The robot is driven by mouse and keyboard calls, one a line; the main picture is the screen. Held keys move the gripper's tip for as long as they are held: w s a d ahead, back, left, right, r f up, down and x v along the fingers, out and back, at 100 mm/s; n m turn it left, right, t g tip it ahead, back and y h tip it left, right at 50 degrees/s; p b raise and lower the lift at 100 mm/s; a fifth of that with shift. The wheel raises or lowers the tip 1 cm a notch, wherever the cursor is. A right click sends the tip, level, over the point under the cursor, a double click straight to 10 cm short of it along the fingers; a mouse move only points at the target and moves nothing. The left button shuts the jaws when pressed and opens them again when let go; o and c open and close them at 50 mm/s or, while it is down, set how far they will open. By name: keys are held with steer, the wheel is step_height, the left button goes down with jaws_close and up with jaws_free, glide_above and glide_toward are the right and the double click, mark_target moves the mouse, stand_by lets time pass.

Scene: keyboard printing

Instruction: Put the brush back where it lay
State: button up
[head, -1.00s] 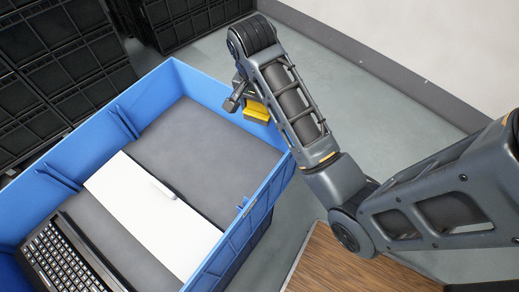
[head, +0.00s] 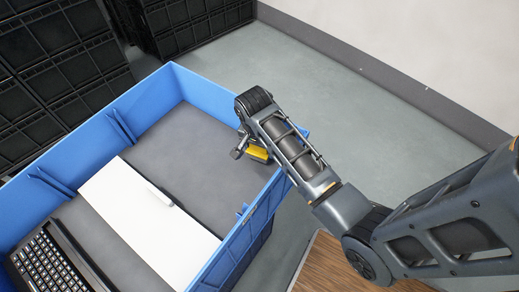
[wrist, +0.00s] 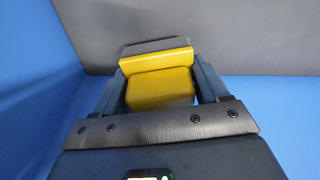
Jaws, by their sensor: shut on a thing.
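A yellow brush (head: 258,154) with a dark grey edge is between the fingers of my gripper (head: 250,150). In the wrist view the brush (wrist: 160,82) fills the gap between the two fingers of my gripper (wrist: 160,88), which is shut on it. The gripper holds the brush over the right end of the blue crate (head: 226,256), near its right wall. Part of the brush is hidden behind my arm in the head view. I cannot tell whether it touches the grey crate floor (head: 185,140).
A black keyboard (head: 55,262) lies at the left. Black crates (head: 60,75) stand behind. A wooden surface (head: 335,265) is at the lower right.

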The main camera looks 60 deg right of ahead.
mark_target(257, 153)
steer(key=shift+f, duration=0.95)
steer(key=shift+f, duration=0.1)
steer(key=o, duration=1.2)
steer(key=shift+c, duration=0.2)
step_height(257, 153, up, 12)
steer(key=a, duration=0.1)
steer(key=shift+a, duration=0.4)
